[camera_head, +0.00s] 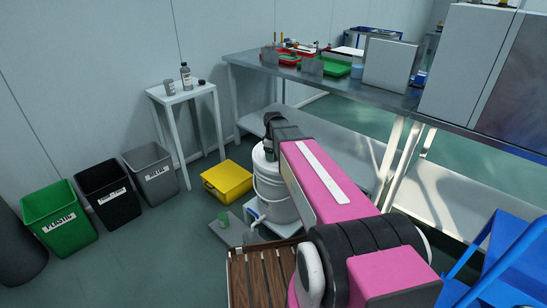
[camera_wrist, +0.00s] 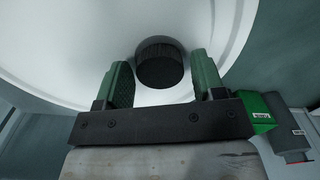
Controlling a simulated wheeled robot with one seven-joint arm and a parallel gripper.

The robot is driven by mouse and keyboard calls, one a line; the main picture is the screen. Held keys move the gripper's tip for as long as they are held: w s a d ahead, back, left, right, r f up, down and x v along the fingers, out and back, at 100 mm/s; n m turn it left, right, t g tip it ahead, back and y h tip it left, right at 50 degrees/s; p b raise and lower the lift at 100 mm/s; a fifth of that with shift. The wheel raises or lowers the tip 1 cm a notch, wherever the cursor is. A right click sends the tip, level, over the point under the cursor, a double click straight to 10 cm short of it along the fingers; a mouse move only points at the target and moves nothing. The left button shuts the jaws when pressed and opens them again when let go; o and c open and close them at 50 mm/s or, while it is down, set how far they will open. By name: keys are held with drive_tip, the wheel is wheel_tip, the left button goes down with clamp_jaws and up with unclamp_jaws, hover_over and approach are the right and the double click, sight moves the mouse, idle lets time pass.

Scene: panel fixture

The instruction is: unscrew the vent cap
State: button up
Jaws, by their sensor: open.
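The vent cap (camera_wrist: 160,68) is a dark, round, ribbed cap on the white lid (camera_wrist: 60,50) of a bucket, seen in the wrist view. My gripper (camera_wrist: 161,60) is open, with one green finger on each side of the cap in the picture. A gap shows between each finger and the cap, and I cannot tell whether the fingertips are level with it. In the head view the white bucket (camera_head: 272,195) stands on a low platform, and my arm hides its right part. The cap is hidden in that view.
A yellow box (camera_head: 227,181) sits left of the bucket. Green (camera_head: 58,218), black (camera_head: 108,193) and grey (camera_head: 151,172) bins line the wall. A small white table (camera_head: 185,93) holds bottles.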

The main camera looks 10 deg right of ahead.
drive_tip(key=m, duration=0.6)
drive_tip(key=shift+m, duration=0.3)
drive_tip(key=m, duration=0.7)
idle(0.3)
drive_tip(key=c, duration=0.8)
drive_tip(key=shift+n, duration=1.8)
